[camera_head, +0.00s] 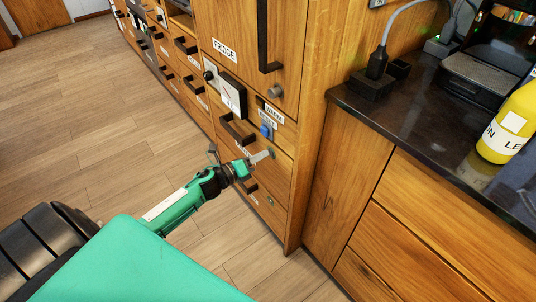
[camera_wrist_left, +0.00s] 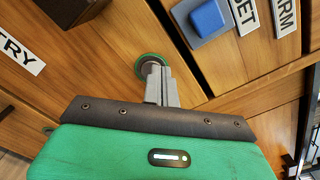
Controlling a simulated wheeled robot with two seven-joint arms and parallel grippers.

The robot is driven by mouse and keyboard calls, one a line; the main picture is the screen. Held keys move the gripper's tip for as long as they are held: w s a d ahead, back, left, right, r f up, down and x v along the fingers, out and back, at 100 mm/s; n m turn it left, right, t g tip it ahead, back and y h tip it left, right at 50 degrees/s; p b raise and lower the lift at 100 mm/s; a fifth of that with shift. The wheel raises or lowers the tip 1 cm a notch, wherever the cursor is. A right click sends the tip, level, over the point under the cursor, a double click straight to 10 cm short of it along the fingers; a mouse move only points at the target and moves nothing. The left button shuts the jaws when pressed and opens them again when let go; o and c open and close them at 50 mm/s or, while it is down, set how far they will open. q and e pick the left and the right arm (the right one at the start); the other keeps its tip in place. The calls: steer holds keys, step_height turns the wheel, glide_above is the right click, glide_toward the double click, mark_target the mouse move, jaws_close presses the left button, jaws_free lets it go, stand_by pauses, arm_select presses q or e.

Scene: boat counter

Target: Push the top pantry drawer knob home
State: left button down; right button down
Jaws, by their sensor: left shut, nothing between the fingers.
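My left gripper (camera_head: 261,156) reaches from the lower left to the wooden pantry drawer front in the head view. Its fingers are shut and empty. In the wrist view the closed fingertips (camera_wrist_left: 159,88) are in front of a round knob with a green rim (camera_wrist_left: 148,63) on the drawer face and cover part of it. The knob (camera_head: 271,153) is small beside the fingertips in the head view. I cannot tell whether they touch or how far the knob stands out. A white label ending in "TRY" (camera_wrist_left: 20,48) is left of it. My right gripper is out of view.
A blue rocker switch (camera_head: 266,130) sits just above the knob. Dark bar handles, such as one on the drawer (camera_head: 237,129), stick out from the cabinet fronts. A dark counter (camera_head: 430,125) with a yellow bottle (camera_head: 508,125) is at right. The wood floor at left is clear.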

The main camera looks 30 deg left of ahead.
arm_select(q)
steer(key=shift+v, duration=2.5)
